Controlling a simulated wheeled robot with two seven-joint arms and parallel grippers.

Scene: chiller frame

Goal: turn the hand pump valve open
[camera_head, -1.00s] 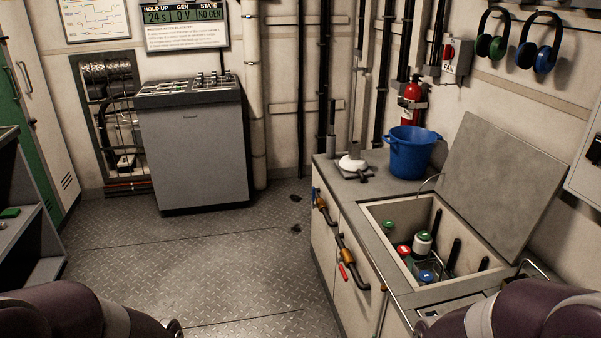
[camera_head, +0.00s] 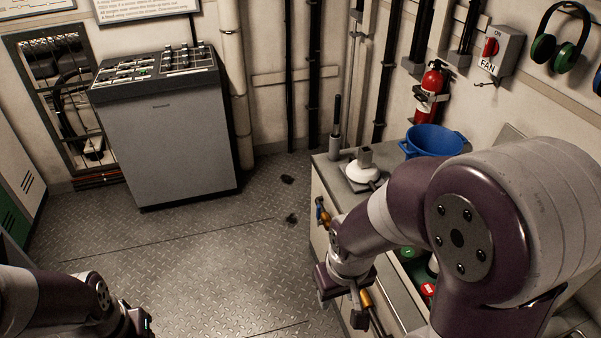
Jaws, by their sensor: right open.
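On the cabinet's front face, a brass valve body (camera_head: 366,298) sits on a dark bent pipe. Its red lever, seen earlier, is now hidden behind my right gripper. A second brass fitting with a blue part (camera_head: 322,212) sits further back on the same face. A black upright handle on a grey base (camera_head: 335,146) stands at the cabinet top's far corner. I cannot tell which fitting is the hand pump valve. My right gripper (camera_head: 342,303) is open, pointing down just left of the brass valve body; contact is unclear. My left gripper (camera_head: 140,322) is partly cut off at the bottom left.
A blue bucket (camera_head: 432,142) and a white round fitting (camera_head: 364,171) stand on the cabinet top. A grey console (camera_head: 168,140) stands at the back left. The plated floor (camera_head: 190,255) between is mostly clear.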

